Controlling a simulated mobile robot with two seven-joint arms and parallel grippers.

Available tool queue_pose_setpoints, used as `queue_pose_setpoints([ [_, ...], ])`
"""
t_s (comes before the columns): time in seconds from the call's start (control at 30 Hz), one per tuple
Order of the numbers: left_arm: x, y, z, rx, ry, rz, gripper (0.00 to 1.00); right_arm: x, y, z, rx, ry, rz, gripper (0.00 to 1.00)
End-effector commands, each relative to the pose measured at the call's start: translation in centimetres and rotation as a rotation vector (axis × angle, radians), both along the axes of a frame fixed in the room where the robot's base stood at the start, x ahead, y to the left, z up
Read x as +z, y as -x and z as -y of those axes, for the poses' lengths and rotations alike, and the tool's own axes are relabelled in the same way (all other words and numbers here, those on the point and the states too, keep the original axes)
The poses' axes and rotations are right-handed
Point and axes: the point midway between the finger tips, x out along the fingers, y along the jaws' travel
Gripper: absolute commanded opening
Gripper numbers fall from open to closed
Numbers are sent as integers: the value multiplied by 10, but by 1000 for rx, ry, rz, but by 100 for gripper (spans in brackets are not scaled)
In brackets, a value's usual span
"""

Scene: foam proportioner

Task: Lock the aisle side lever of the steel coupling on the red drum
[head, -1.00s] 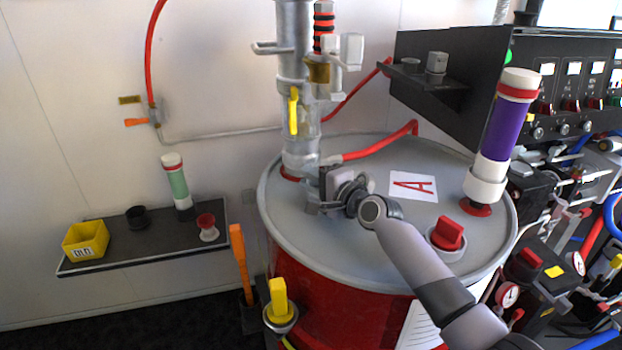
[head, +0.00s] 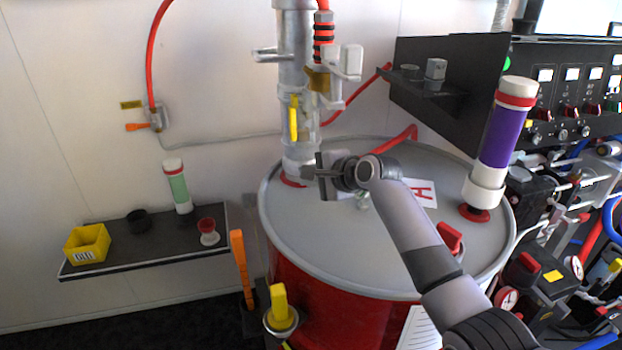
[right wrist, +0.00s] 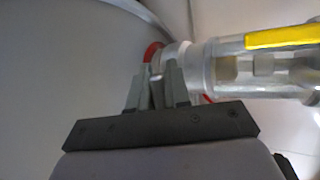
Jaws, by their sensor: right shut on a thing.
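The red drum (head: 330,305) stands in the middle with a grey lid (head: 330,255). A grey steel coupling (head: 299,152) sits upright on the lid at the foot of the vertical pipe, above a red ring. It also shows in the right wrist view (right wrist: 190,65), lying sideways. My right gripper (head: 312,173) is at the coupling's lower right side, low over the lid. In the right wrist view its fingers (right wrist: 158,75) are close together against the coupling's base, shut on a thin part that looks like the lever. The fingers mostly hide that part. My left gripper is not in view.
A yellow handle (head: 293,118) is on the pipe above. A purple cylinder (head: 500,132) and a red-handled cap (head: 449,238) stand on the lid to the right. A shelf (head: 155,243) is at left. A black control panel (head: 570,90) is at right.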

Motion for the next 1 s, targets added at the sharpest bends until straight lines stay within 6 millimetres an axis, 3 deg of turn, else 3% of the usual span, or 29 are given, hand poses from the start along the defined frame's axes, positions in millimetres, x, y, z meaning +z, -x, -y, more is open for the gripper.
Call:
queue_pose_setpoints([
  [0.43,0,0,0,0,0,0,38,12,-6,-3,3,41,-214,0],
  [1.0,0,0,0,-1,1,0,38,13,-7,-3,4,48,-254,0],
])
